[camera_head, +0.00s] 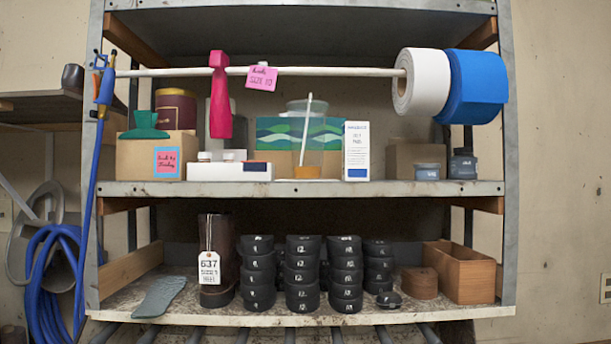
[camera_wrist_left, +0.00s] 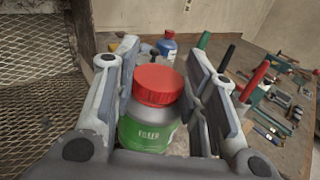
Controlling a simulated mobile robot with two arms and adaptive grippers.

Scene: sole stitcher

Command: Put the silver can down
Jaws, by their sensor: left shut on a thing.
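Neither gripper nor the can shows in the head view.
Behind the can, a wooden bench (camera_wrist_left: 250,140) carries a blue bottle with a red cap (camera_wrist_left: 167,47) and several scattered tools. A wire mesh panel (camera_wrist_left: 35,80) stands at left. The head view faces a shelf rack (camera_head: 300,188) holding stacked black pieces (camera_head: 302,275).

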